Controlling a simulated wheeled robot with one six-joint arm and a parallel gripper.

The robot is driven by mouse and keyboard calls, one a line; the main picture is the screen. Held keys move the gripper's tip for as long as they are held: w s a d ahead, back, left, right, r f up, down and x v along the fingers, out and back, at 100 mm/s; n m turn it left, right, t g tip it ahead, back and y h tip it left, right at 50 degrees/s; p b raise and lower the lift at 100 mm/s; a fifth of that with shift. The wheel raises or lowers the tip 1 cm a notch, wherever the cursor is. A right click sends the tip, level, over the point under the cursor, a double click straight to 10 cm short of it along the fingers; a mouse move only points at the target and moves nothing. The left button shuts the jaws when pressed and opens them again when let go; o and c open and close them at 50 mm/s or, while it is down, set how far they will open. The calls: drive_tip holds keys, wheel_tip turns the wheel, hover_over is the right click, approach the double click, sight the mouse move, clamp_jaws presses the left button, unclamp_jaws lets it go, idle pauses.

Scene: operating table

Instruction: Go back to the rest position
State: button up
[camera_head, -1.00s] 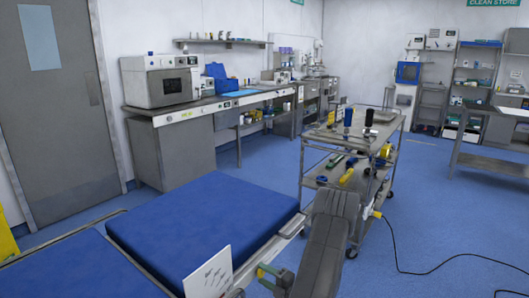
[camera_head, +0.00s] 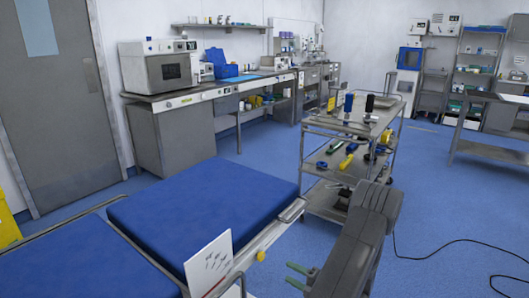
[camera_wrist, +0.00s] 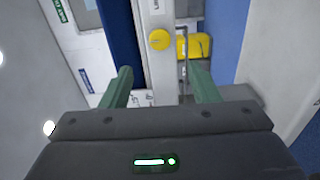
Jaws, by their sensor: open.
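My gripper (camera_head: 298,274) has green fingers and shows low in the head view, beside the right side of the blue operating table (camera_head: 200,210). In the wrist view my gripper (camera_wrist: 160,70) is open, with its fingers apart and nothing held between them. A yellow round knob (camera_wrist: 159,40) and a pale rail lie beyond the fingertips. My grey arm hides part of the floor and the near end of the trolley.
A steel trolley (camera_head: 330,123) with bottles and tools stands just beyond my arm. A white card (camera_head: 208,266) stands at the table's near edge. A black cable (camera_head: 450,243) lies on the blue floor at the right. Open floor lies between table and bench (camera_head: 180,98).

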sight(263, 257)
drive_tip(key=x, duration=1.2)
drive_tip(key=shift+s, duration=0.1)
drive_tip(key=shift+d+f+n+b, duration=0.1)
drive_tip(key=shift+d+n+b, duration=0.25)
drive_tip(key=shift+n, duration=0.55)
drive_tip(key=n+b, duration=0.2)
drive_tip(key=n, duration=0.2)
drive_tip(key=shift+a, duration=0.15)
drive_tip(key=n+b, duration=0.2)
drive_tip(key=n, duration=0.1)
drive_tip(key=shift+n, duration=0.3)
drive_tip(key=n+b, duration=0.4)
drive_tip(key=n, duration=0.2)
drive_tip(key=shift+f+b, duration=0.1)
drive_tip(key=shift+b, duration=0.25)
drive_tip(key=shift+n+b, duration=0.9)
drive_tip(key=shift+n, duration=0.4)
